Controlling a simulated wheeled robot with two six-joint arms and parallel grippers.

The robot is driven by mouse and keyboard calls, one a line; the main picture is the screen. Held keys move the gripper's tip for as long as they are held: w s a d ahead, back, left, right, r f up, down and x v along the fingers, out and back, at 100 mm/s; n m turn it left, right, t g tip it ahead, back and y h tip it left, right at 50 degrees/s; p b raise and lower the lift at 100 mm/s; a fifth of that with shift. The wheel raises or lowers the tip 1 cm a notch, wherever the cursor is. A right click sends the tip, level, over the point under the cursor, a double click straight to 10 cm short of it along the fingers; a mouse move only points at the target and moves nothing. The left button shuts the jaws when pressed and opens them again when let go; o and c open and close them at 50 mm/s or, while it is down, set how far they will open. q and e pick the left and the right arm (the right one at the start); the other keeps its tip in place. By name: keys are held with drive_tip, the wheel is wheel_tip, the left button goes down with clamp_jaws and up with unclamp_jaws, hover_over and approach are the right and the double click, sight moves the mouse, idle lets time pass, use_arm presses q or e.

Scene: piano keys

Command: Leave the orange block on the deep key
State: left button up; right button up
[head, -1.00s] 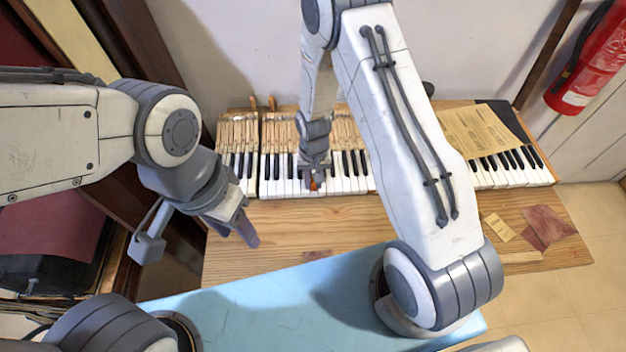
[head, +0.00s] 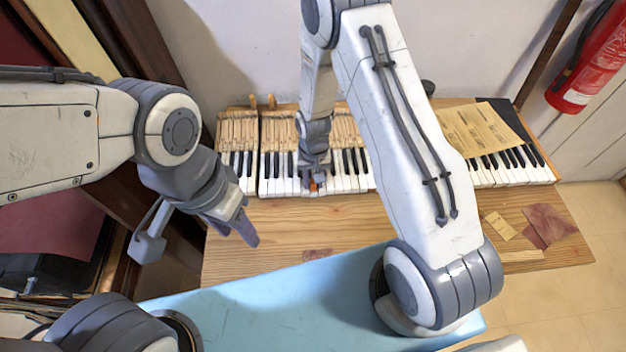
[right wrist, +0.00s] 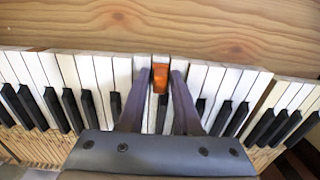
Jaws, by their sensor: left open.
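The orange block (right wrist: 160,78) shows in the right wrist view near the front end of a white key, between the two fingers of my right gripper (right wrist: 161,76). The fingers lie close along both its sides, and the gripper looks shut on it. In the head view, the block (head: 314,186) is a small orange spot below my right gripper (head: 315,181) at the keyboard's front edge. I cannot tell whether the block touches the key, or which key is the deep one. My left gripper (head: 246,229) is open and empty above the wooden ledge, left of the block.
The piano keyboard (head: 350,184) has raised black keys beside the block. A wooden ledge (head: 290,215) lies in front of it. A yellowed sheet (head: 480,133) and paper scraps (head: 548,223) lie to the right. My right arm hides part of the keys.

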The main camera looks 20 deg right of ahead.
drive_tip(key=shift+r+p, duration=0.95)
drive_tip(key=shift+r, duration=0.15)
drive_tip(key=o, duration=0.6)
drive_tip(key=shift+c, duration=0.2)
drive_tip(key=shift+r, duration=0.1)
drive_tip(key=shift+r+p, duration=1.95)
drive_tip(key=shift+r, duration=0.5)
